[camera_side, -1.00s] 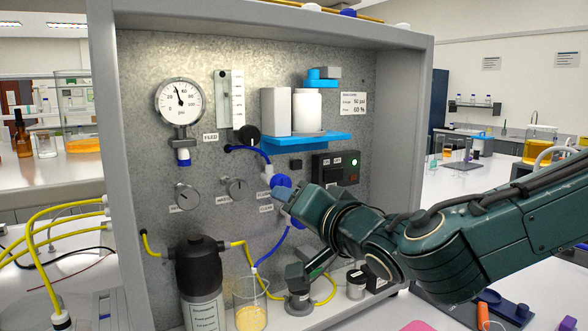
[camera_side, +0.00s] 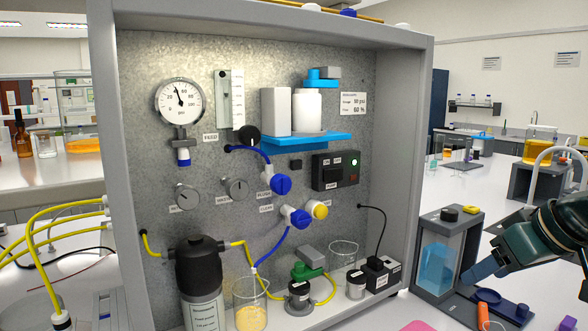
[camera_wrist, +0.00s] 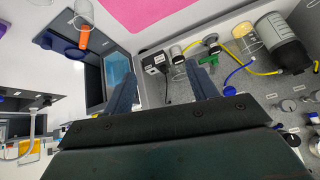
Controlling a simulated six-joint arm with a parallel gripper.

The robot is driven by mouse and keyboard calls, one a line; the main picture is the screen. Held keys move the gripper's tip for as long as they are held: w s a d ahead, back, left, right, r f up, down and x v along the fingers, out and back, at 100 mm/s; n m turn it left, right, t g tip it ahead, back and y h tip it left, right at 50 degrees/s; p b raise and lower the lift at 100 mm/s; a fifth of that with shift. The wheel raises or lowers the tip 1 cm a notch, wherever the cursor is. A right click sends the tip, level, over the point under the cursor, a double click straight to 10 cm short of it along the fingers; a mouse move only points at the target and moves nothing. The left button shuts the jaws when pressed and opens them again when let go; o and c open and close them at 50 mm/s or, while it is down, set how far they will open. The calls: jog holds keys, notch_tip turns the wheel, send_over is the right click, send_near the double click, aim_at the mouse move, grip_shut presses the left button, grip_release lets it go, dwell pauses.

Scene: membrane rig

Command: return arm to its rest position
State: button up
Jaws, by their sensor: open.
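My gripper (camera_side: 472,277) is at the right side of the side view, in front of a clear tank of blue liquid (camera_side: 437,262) and clear of the panel. I cannot tell whether it touches the tank's frame. In the wrist view my gripper (camera_wrist: 162,70) shows two separated fingers with nothing between them. The membrane rig (camera_side: 427,140) stands in the middle of the side view. Its blue valves (camera_side: 280,184) and (camera_side: 298,216) and a yellow knob (camera_side: 320,210) are in plain sight. Most of my arm is outside the side view.
A lidded dark filter housing (camera_side: 199,267), a beaker of yellow liquid (camera_side: 251,307), a green-and-grey valve (camera_side: 308,267) and a small jar (camera_side: 356,284) stand at the rig's foot. The space before the panel is open.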

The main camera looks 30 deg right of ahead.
jog(key=s+f+n+g, duration=0.1)
jog(key=s+f+n, duration=0.1)
jog(key=s, duration=0.5)
jog(key=shift+s+f+n+g+y, duration=0.3)
jog(key=shift+s+n+g, duration=0.05)
jog(key=shift+n+g, duration=0.05)
jog(key=shift+d, duration=0.1)
dwell(3.1)
